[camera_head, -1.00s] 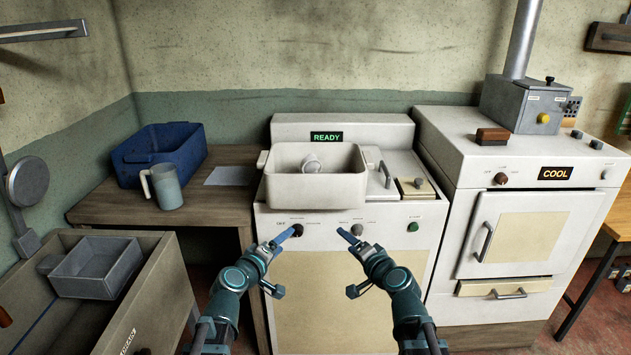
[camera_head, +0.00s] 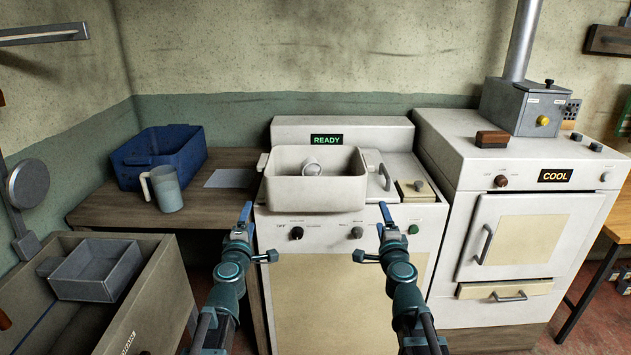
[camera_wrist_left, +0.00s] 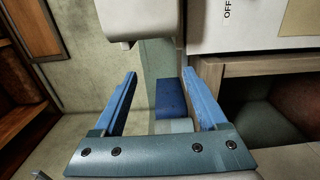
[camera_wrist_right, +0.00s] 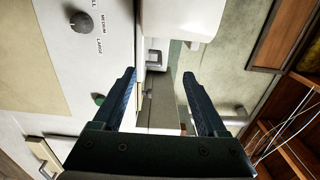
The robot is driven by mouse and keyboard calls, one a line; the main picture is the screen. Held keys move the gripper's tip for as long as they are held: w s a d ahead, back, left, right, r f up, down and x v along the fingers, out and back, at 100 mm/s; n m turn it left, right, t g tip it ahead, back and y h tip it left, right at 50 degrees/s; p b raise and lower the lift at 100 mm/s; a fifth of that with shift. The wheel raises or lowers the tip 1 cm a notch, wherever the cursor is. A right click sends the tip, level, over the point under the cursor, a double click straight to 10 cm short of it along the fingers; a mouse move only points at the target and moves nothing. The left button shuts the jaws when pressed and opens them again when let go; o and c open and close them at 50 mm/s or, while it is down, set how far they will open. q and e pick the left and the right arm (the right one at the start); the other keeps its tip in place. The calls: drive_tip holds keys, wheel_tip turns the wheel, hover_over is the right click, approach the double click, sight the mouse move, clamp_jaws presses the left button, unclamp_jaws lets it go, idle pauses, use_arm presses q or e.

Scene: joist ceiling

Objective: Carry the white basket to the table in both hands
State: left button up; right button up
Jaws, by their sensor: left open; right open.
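The white basket (camera_head: 318,188) stands upright on top of the white machine, with a handle at each end and a pale cup (camera_head: 312,168) inside. My left gripper (camera_head: 246,214) is open and empty, in front of and below the basket's left end. My right gripper (camera_head: 385,214) is open and empty, in front of and below its right end. Neither touches the basket. The basket also shows at the top of the left wrist view (camera_wrist_left: 140,18) and the right wrist view (camera_wrist_right: 182,18). The wooden table (camera_head: 205,207) is to the left of the machine.
A blue bin (camera_head: 150,172), a grey jug (camera_head: 167,188) and a flat sheet (camera_head: 230,178) are on the table; its front strip is clear. A drawer-like box with a grey tray (camera_head: 98,272) is at lower left. An oven reading COOL (camera_head: 535,220) stands at right.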

use_arm(q)
drive_tip(key=shift+w+d, duration=0.25)
drive_tip(key=shift+w, duration=1.75)
drive_tip(key=shift+w+d, duration=0.25)
drive_tip(key=shift+w, duration=1.8)
drive_tip(key=shift+w+d, duration=0.25)
drive_tip(key=shift+w, duration=1.75)
use_arm(e)
drive_tip(key=shift+w+a, duration=0.25)
drive_tip(key=shift+w, duration=1.75)
drive_tip(key=shift+w+a, duration=0.25)
drive_tip(key=shift+w, duration=1.8)
drive_tip(key=shift+w+a, duration=0.25)
drive_tip(key=shift+w, duration=1.75)
